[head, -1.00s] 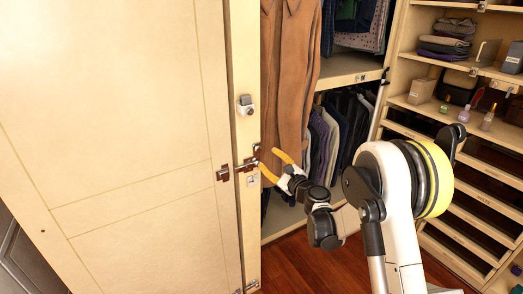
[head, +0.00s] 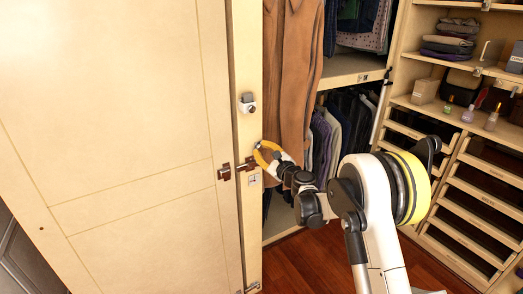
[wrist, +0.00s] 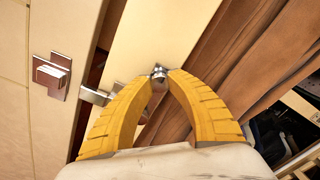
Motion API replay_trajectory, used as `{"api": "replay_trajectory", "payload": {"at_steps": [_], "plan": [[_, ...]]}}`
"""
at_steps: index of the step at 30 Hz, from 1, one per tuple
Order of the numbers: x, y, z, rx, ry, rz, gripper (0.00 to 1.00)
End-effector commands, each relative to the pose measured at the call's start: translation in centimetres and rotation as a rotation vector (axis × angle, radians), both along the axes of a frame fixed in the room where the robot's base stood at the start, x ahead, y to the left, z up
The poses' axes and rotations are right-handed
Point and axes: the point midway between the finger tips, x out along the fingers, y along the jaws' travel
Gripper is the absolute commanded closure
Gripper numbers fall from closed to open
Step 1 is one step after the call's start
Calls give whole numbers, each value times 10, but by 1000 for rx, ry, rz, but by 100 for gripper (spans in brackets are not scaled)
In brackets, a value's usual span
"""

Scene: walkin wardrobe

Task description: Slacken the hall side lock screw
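The lock screw (wrist: 159,72) shows in the wrist view as a small round silver metal piece on the pale door edge, between my yellow fingertips. My gripper (wrist: 160,78) is closed in with one fingertip on each side of it, and they appear to touch it. In the head view my gripper (head: 258,147) is at the door edge, just above the lever handle (head: 246,166); the screw is hidden behind the fingers there. The handle plate (wrist: 50,76) is at left in the wrist view.
A small grey-and-white device with a round knob (head: 248,104) sits higher on the door edge. A brown coat (head: 292,75) hangs close behind my gripper. Shelves with small bottles (head: 467,114) and drawers stand at right. Wooden floor (head: 310,262) is open below.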

Motion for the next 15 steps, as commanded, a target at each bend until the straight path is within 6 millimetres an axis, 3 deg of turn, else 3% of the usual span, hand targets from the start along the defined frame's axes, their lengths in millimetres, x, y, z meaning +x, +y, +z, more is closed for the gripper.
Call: {"api": "replay_trajectory", "payload": {"at_steps": [15], "plan": [[0, 0, -1, -115, -78, 1, 100]]}}
